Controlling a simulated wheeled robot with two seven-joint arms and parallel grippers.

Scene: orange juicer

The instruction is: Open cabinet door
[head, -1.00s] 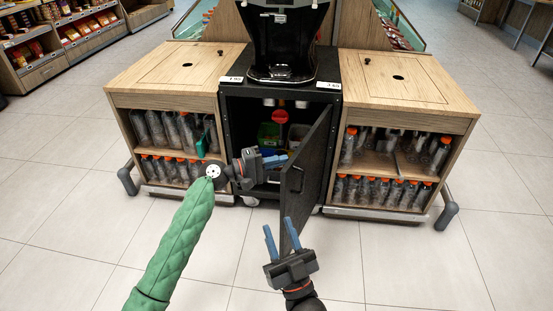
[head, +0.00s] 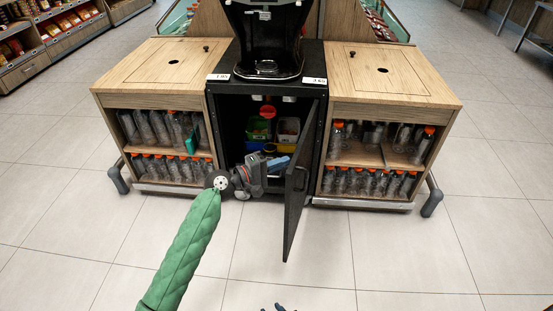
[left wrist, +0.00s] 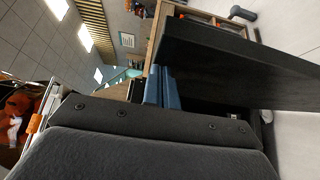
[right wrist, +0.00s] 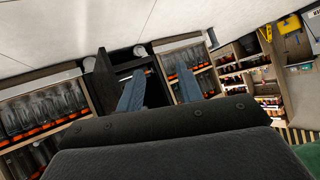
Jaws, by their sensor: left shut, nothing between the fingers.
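The black cabinet door (head: 298,208) stands swung out toward me, hinged on the right of the black cabinet (head: 216,128). The cabinet opening shows on its left. My left gripper (head: 279,163) is shut and empty, at the opening, its blue fingertips close to the door's inner side. In the left wrist view the fingers (left wrist: 160,86) are together beside the dark door panel (left wrist: 235,65); I cannot tell whether they touch it. My right gripper (head: 275,308) barely shows at the bottom edge of the head view. The right wrist view shows its fingers (right wrist: 160,92) apart and empty.
Wooden bottle cabinets stand left (head: 160,68) and right (head: 385,72) of the black one. A black juicer (head: 265,35) sits on top. Coloured bins (head: 259,128) are inside. The floor in front is clear.

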